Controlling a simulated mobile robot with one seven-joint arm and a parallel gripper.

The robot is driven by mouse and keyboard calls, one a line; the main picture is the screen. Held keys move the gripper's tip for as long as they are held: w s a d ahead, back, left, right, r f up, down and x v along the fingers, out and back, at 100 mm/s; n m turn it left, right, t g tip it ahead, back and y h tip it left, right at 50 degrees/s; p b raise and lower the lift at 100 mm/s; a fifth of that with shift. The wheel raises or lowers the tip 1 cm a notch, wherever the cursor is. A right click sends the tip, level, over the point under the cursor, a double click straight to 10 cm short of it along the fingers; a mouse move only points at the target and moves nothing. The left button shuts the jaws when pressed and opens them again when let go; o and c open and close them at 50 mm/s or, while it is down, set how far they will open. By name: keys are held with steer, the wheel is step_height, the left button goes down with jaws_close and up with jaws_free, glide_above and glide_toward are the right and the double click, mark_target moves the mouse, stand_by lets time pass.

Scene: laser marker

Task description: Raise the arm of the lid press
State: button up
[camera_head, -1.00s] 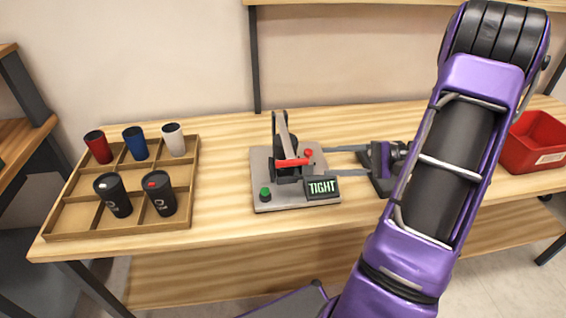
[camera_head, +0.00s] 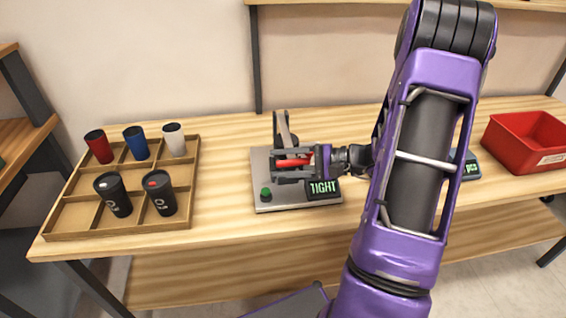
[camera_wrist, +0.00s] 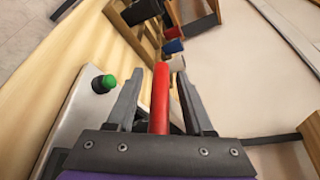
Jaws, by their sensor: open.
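The lid press (camera_head: 262,172) stands on the table in the middle of the head view, with a grey base, a green button and a dark display reading "TIGHT". Its arm (camera_head: 282,128) rises at the back, and its red handle (camera_head: 293,161) sticks out near the front. My gripper (camera_head: 281,164) is open, with its fingers on both sides of the red handle. In the wrist view the red handle (camera_wrist: 160,98) runs between the two open fingers (camera_wrist: 155,95), with visible gaps. The press's red button is hidden behind my gripper in the head view.
A wooden divided tray (camera_head: 120,228) with several tumblers is at the left. A red bin (camera_head: 525,142) stands at the right. A small device with a lit display (camera_head: 470,167) is partly hidden behind my arm. Table space between tray and press is clear.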

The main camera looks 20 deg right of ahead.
jaws_close()
steer(key=shift+s+f, duration=0.1)
steer(key=shift+f, duration=0.05)
